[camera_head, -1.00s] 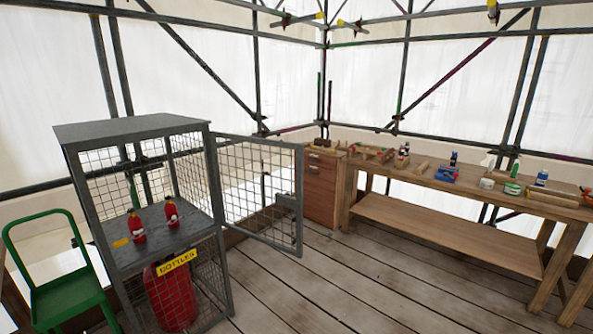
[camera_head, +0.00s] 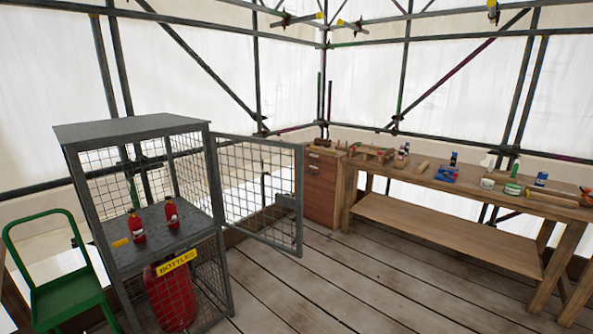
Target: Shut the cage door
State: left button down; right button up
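A grey mesh cage (camera_head: 130,130) stands at the left with a flat metal top. Its mesh door (camera_head: 250,185) is hinged on the cage's right front post and stands wide open, swung out to the right. A dark latch box (camera_head: 287,202) sits on the door's free edge. Inside, two small red bottles (camera_head: 171,212) stand on the middle shelf, and a large red cylinder (camera_head: 170,297) stands below behind a yellow "BOTTLES" sign (camera_head: 177,263). Neither of my grippers is in view.
A wooden drawer unit (camera_head: 323,190) and a long workbench (camera_head: 450,232) with tools, bottles and tubs run along the back right. The plank floor (camera_head: 340,285) in front of the door and bench is clear.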

aim_at(295, 203)
jog(key=i+l+u, duration=1.3)
jog(key=l, duration=0.35)
jog(key=i+l+u, duration=0.2)
jog(key=l+u, duration=0.15)
jog(key=l, duration=0.25)
jog(key=i+l+u, duration=0.1)
jog(key=l+u, duration=0.25)
jog(key=l, duration=0.25)
jog(key=l+u, duration=0.3)
jog(key=l, duration=0.35)
jog(key=l+u, duration=0.35)
jog(key=l, duration=0.3)
jog(key=k+l+u, duration=0.1)
jog(key=k+l, duration=0.6)
jog(key=k, duration=0.25)
jog(key=u, duration=0.05)
